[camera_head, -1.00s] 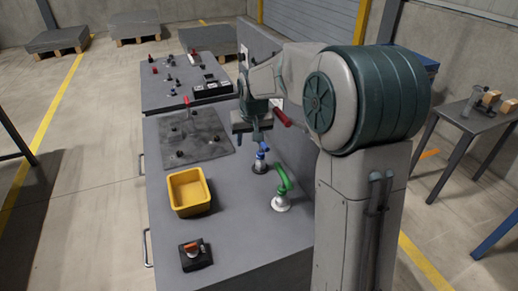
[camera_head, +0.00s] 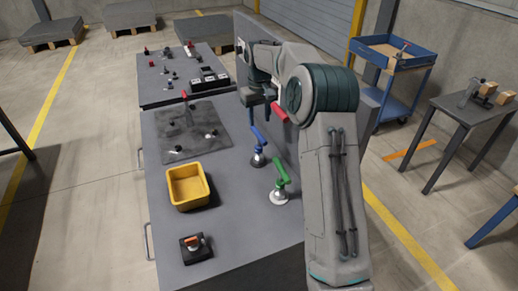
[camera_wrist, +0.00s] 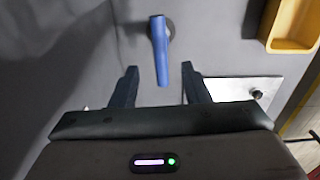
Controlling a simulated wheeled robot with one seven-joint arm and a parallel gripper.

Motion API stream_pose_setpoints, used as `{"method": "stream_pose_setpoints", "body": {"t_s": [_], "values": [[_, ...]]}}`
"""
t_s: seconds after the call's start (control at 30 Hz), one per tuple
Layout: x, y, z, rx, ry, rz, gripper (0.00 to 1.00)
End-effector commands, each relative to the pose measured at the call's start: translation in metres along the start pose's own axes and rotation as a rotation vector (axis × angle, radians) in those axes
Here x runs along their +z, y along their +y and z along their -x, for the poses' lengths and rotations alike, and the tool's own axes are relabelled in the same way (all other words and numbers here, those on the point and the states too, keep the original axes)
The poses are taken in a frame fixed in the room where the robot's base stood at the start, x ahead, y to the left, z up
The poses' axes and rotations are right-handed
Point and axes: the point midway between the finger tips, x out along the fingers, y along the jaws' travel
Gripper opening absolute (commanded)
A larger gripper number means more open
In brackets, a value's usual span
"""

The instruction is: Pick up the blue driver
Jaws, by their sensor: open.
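The blue driver (camera_head: 256,140) stands tilted in a small round base (camera_head: 258,160) on the grey workbench, near the panel on the right side. In the wrist view the blue driver (camera_wrist: 160,50) points from its base at the top down toward the space between my fingers. My gripper (camera_wrist: 160,82) is open, with one finger on each side of the driver's near end, and does not appear to touch it. In the head view my gripper (camera_head: 252,106) is above the driver, partly hidden by my arm.
A green driver (camera_head: 281,177) stands in a white base nearer the camera. A red handle (camera_head: 278,112) is near my gripper. A dark plate (camera_head: 185,150) lies farther back.

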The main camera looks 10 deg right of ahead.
Motion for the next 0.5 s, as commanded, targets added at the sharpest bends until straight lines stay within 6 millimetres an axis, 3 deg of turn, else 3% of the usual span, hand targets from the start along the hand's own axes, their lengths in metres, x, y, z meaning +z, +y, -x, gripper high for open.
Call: {"method": "stream_pose_setpoints", "body": {"t_s": [0.13,0.5], "values": [[0.001,0.0,-0.027,-0.001,-0.003,0.001,0.42],[-0.002,0.0,-0.06,-0.001,-0.002,-0.001,0.42]]}}
